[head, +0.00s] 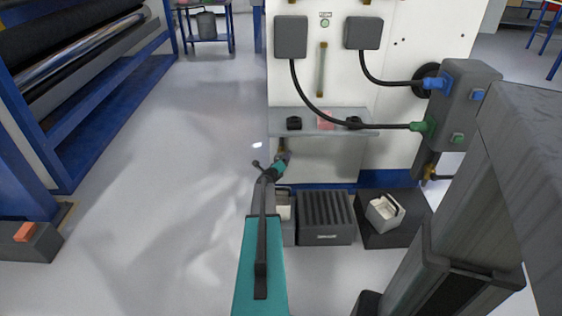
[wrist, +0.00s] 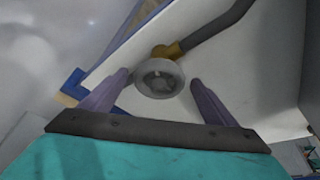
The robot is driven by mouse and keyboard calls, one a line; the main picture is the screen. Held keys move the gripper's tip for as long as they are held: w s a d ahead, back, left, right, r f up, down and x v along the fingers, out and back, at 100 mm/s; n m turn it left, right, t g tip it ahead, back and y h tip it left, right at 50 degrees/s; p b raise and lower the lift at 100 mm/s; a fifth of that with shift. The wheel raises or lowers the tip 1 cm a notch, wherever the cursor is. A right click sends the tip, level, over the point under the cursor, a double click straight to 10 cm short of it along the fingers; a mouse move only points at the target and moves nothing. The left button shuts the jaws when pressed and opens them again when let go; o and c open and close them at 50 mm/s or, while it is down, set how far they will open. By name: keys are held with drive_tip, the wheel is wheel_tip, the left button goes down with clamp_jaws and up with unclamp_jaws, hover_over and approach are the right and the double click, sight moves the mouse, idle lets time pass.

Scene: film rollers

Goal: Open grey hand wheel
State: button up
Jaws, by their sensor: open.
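The grey hand wheel (wrist: 159,79) shows in the wrist view as a round grey ring with a hub. It is on a brass valve body (wrist: 167,51) joined to a dark pipe. My gripper (wrist: 159,80) is open, with one purple-grey finger on each side of the wheel in the picture. Gaps show between the fingers and the rim, and I cannot tell how far the fingers reach along it. In the head view my gripper (head: 281,163) is at the white cabinet's lower left, below the shelf. The wheel is small there and mostly hidden by the gripper.
The white cabinet (head: 400,62) carries a grey shelf (head: 300,121) just above my gripper. A grey box (head: 463,105) with cables is at right.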

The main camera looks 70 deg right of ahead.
drive_tip(key=p+v, duration=0.1)
drive_tip(key=v, duration=1.1)
drive_tip(key=shift+s, duration=0.2)
drive_tip(key=shift+w+a, duration=0.1)
